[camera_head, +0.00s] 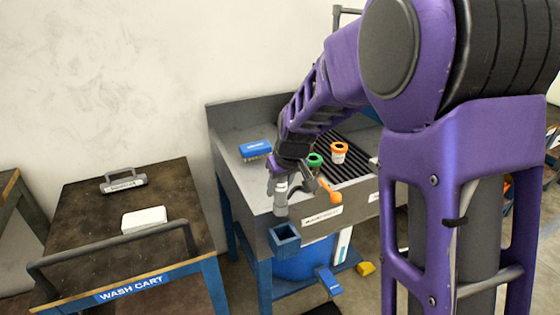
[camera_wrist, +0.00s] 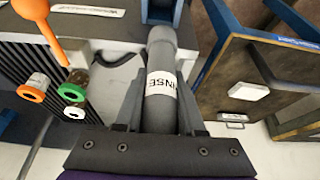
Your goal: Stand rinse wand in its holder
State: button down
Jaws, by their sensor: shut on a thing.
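The rinse wand (camera_head: 281,198) is a grey cylinder with a white label. It hangs roughly upright from my gripper (camera_head: 286,175), which is shut on it. In the wrist view the wand (camera_wrist: 161,72) lies between my fingers (camera_wrist: 160,112), with its "RINSE" label showing. The holder (camera_head: 285,240) is a blue square open-topped socket on the sink's front. The wand's lower end is above the holder, apart from it. A blue part, likely the holder (camera_wrist: 160,10), shows past the wand's far end in the wrist view.
An orange bulb-ended piece (camera_head: 330,193) sits beside my gripper; I cannot tell what it joins. A blue sponge box (camera_head: 256,149) is behind. The wash cart (camera_head: 90,210) stands left.

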aim_at(282, 228)
jog(key=f, duration=0.2)
jog(key=f+m+p, duration=0.1)
jog(key=f, duration=0.1)
jog(key=s+d+f+m+p, duration=0.1)
jog(key=f, duration=0.1)
jog(key=shift+d+h, duration=0.1)
jog(key=shift+h, duration=0.3)
jog(key=shift+f+b, duration=2.3)
jog(key=shift+f, duration=0.6)
jog(key=shift+s, duration=0.1)
